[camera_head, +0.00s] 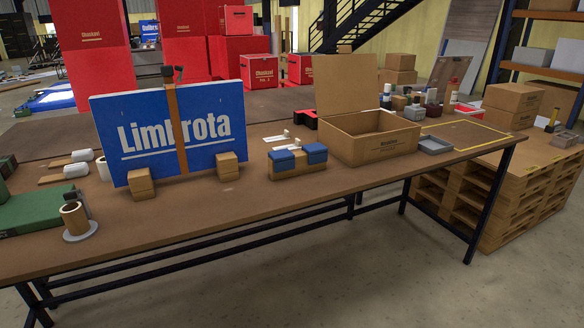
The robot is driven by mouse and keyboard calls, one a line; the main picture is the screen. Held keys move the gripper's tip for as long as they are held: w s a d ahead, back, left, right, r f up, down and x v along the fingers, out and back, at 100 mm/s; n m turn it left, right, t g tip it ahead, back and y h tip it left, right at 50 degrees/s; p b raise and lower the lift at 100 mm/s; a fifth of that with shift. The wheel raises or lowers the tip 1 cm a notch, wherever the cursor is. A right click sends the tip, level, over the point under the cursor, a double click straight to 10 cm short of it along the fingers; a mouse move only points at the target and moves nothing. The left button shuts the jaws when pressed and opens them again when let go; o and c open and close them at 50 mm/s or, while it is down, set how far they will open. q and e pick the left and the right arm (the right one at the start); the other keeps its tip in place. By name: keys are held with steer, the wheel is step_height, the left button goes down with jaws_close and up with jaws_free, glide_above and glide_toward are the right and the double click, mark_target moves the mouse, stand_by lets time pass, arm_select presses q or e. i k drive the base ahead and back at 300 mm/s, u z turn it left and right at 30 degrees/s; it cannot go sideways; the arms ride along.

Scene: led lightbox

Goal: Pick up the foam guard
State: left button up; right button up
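Two blue padded blocks (315,153), which look like foam guards, sit side by side on a small tan holder (297,172) near the middle of the table. The left one (283,161) is slightly nearer the sign. I cannot tell for sure which piece is the named foam guard. A blue "Limbrota" lightbox (215,127) stands upright on the table, with a brown strap (177,125) around its middle and brown blocks (227,166) at its lower edge. Neither of my grippers is in view.
An open cardboard box (375,147) stands right of the blue blocks, with a grey tray (435,145) beside it. Bottles and jars (432,105) stand behind. A tape roll (74,216) and a green case (38,212) are at the left. The front table strip (260,204) is clear.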

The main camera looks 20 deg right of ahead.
mark_target(283, 159)
steer(key=z, duration=1.9)
steer(key=i, duration=0.8)
steer(key=u, duration=0.3)
